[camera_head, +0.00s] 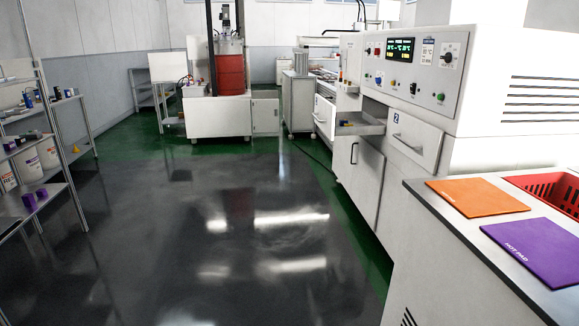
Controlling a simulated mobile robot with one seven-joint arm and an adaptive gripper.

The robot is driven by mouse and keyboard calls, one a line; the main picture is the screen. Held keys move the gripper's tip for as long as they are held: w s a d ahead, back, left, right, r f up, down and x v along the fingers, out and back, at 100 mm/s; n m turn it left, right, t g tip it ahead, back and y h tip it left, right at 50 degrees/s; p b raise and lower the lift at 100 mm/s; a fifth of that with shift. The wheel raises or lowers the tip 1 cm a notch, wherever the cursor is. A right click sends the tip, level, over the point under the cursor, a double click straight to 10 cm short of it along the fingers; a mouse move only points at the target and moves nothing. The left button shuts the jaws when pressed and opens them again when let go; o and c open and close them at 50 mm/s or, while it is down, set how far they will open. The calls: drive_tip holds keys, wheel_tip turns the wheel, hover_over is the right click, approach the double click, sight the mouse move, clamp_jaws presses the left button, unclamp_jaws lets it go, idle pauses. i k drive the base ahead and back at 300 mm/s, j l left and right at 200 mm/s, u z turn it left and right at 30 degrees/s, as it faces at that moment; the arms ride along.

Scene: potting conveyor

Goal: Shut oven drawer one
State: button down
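The oven (415,66) is a white cabinet with a control panel on the right side. A drawer (360,129) to the left of the drawer marked 2 sticks out from the oven, and I take it as drawer one. Its grey inside shows, with small yellow and blue items in it. A white front with a handle (323,117) shows at its left end; its label is too small to read. The drawer marked 2 (414,137) looks shut, with its handle on the front. My gripper is not in view.
A white counter (432,223) with an orange pad (476,197), a purple pad (538,250) and a red basket (548,189) stands at the near right. Shelves (62,150) stand at the left. The dark floor (215,235) between is clear. A red drum (229,72) stands at the back.

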sight(326, 115)
drive_tip(key=i+u, duration=0.25)
drive_tip(key=i, duration=1.2)
drive_tip(key=i+z, duration=0.45)
drive_tip(key=i+j+z, duration=0.35)
drive_tip(key=i+z, duration=0.15)
drive_tip(key=i, duration=0.15)
drive_tip(key=i+z, duration=0.35)
drive_tip(key=i+j+z, duration=0.1)
drive_tip(key=z, duration=0.2)
drive_tip(key=i, duration=0.05)
